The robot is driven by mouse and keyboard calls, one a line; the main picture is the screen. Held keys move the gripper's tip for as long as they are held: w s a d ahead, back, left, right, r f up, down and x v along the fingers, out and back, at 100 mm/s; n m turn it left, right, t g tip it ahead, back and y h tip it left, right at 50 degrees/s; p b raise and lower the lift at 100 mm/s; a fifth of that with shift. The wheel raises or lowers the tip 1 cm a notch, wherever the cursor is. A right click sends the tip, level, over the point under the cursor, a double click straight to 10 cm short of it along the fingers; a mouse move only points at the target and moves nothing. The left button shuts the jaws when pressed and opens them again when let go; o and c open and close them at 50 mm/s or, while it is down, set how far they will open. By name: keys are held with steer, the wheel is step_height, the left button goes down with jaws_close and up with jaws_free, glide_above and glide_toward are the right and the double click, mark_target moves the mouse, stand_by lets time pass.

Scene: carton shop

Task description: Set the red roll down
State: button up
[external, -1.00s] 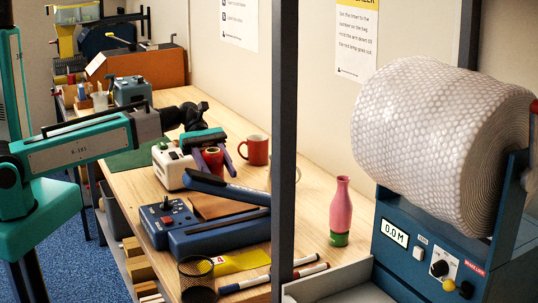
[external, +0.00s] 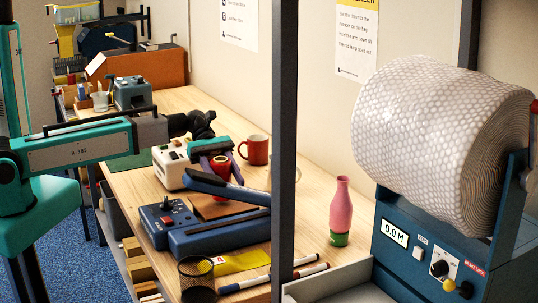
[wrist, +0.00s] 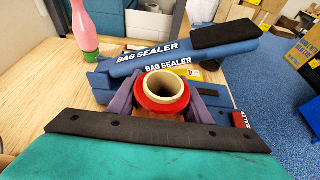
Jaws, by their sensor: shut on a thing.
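The red roll (wrist: 161,92) shows in the wrist view as a red ring around a pale hollow core, seen from above. My gripper (wrist: 160,98) is shut on it, with a purple finger on each side. In the external view the red roll (external: 221,166) hangs upright between the fingers of my gripper (external: 220,168), just behind the raised arm of the blue bag sealer (external: 215,238).
A white device (external: 172,168) stands left of my gripper and a red mug (external: 256,149) behind it. A pink bottle (external: 341,210) stands to the right. A black mesh cup (external: 197,279) and markers (external: 296,272) lie towards the front. Bare wood shows between mug and bottle.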

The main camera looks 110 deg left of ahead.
steer(key=shift+f, duration=0.45)
steer(key=shift+f, duration=0.1)
steer(key=o, duration=1.2)
steer(key=shift+b+v, duration=1.45)
steer(key=shift+v, duration=4.6)
steer(key=shift+o, duration=0.6)
